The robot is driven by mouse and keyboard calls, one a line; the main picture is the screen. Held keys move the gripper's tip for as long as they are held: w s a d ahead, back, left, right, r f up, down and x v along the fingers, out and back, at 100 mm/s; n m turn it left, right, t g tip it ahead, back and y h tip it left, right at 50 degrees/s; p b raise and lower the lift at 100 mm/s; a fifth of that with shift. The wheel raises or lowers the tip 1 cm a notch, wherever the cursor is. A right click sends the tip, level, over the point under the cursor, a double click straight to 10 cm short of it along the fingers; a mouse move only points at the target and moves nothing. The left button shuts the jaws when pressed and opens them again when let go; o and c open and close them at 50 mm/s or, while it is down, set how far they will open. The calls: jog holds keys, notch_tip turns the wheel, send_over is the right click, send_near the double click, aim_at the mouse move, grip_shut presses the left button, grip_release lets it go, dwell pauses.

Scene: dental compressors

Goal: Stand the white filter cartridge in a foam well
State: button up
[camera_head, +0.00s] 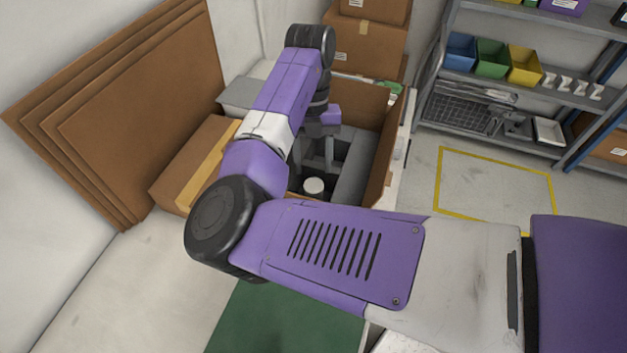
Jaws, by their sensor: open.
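A white round top, which looks like the white filter cartridge (314,187), shows inside an open cardboard box (378,150). It appears upright in a dark well of the grey foam (352,172); how deep it sits cannot be seen. My gripper (314,168) is over the foam, pointing down, with its two fingers apart. It is just above and behind the white top in the picture and looks clear of it. My arm hides the left part of the box and its near wall.
Flat cardboard sheets (130,105) lean on the left wall. A closed carton (195,160) sits left of the open box, and stacked cartons (365,45) stand behind. A shelf with coloured bins (490,57) is at right. Floor with a yellow outline (495,185) is clear.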

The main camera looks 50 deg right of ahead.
jog(key=shift+v, duration=1.3)
